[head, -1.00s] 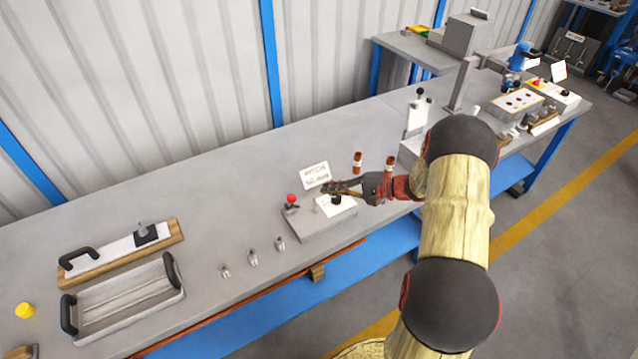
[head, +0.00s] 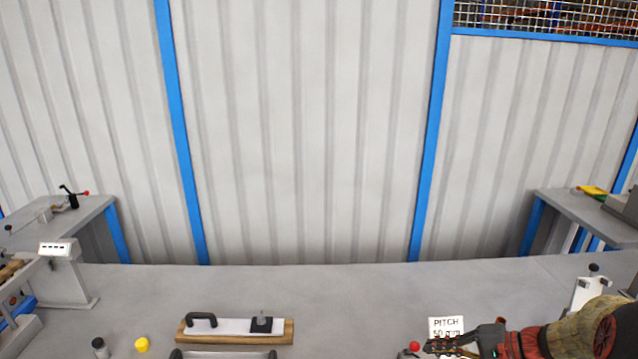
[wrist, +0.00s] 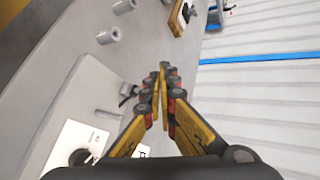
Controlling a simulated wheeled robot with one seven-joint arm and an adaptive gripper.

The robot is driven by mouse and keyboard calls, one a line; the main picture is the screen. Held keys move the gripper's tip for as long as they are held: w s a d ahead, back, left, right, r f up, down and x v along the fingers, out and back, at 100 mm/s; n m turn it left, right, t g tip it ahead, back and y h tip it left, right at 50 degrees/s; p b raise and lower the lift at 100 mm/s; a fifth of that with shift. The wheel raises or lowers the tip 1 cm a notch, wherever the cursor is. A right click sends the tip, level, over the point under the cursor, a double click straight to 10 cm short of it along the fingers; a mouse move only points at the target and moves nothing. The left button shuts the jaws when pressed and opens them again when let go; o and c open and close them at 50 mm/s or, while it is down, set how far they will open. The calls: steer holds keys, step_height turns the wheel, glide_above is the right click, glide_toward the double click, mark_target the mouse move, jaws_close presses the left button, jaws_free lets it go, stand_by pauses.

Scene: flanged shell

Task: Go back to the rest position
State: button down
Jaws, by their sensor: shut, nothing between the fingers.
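My gripper (head: 455,346) is at the lower right of the head view, in front of a white sign (head: 446,327) that reads PITCH on its top line. In the wrist view my gripper (wrist: 163,68) has its fingers together with nothing between them. It is over the bench, beside a grey box with a white label (wrist: 78,142) on it. A red knob (head: 414,346) shows just left of my gripper in the head view. The box itself is mostly out of the head view.
A wooden board with a black handle (head: 191,331) lies on the bench (head: 340,295), with a tray's edge in front of it. A yellow cap (head: 142,344) stands to the left. Metal cylinders (wrist: 108,36) show in the wrist view. A ribbed wall (head: 300,130) rises behind the bench.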

steer(key=s+a+r+n+g+h, duration=0.45)
steer(key=s+a+r, duration=0.55)
steer(key=s+a, duration=0.25)
steer(key=s+r+n+t+h, duration=0.2)
steer(key=s+h, duration=0.1)
steer(key=s, duration=0.3)
steer(key=s+r+n+t+h, duration=0.2)
steer(key=s+r+h, duration=0.1)
steer(key=s, duration=0.4)
steer(key=shift+s+d+r, duration=0.15)
steer(key=shift+d+r, duration=0.1)
steer(key=shift+d, duration=0.2)
steer(key=c, duration=2.3)
jaws_free()
